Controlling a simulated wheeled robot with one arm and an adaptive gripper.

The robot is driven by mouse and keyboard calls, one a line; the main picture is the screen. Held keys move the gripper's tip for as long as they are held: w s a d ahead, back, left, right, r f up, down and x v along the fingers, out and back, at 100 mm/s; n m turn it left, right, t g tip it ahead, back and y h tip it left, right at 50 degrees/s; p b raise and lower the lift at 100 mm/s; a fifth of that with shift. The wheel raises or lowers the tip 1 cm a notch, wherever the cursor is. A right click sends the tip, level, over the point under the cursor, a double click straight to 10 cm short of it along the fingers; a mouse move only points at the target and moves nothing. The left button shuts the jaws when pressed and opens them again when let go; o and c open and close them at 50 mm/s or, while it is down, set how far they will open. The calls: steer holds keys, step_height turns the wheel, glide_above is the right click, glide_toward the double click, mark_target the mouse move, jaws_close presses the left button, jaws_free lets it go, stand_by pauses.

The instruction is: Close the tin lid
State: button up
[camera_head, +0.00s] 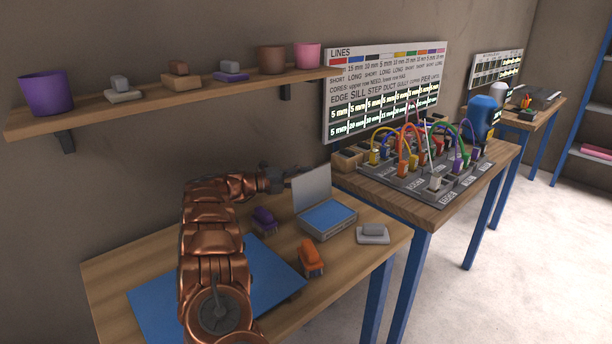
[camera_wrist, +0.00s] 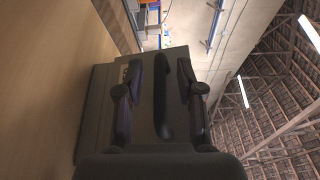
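The tin is a shallow grey box (camera_head: 328,219) with a blue bottom, standing on the near wooden table. Its grey lid (camera_head: 312,188) stands up, open, along the tin's back left edge. My gripper (camera_head: 281,174) is just behind and left of the lid, near its upper part. In the wrist view my gripper (camera_wrist: 159,72) has its two fingers spread, with a grey panel (camera_wrist: 95,112), apparently the lid's back, close in front. A dark upright strip shows between the fingers; I cannot tell what it is. Contact with the lid cannot be told.
A purple block (camera_head: 263,219), an orange block (camera_head: 310,257) and a grey block on a pale base (camera_head: 373,234) lie around the tin. A blue mat (camera_head: 265,283) lies under my arm. A wall shelf (camera_head: 190,96) hangs above. A cable board (camera_head: 420,172) stands to the right.

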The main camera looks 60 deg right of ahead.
steer(key=shift+s+d, duration=0.25)
steer(key=shift+d, duration=0.05)
jaws_close()
stand_by(0.6)
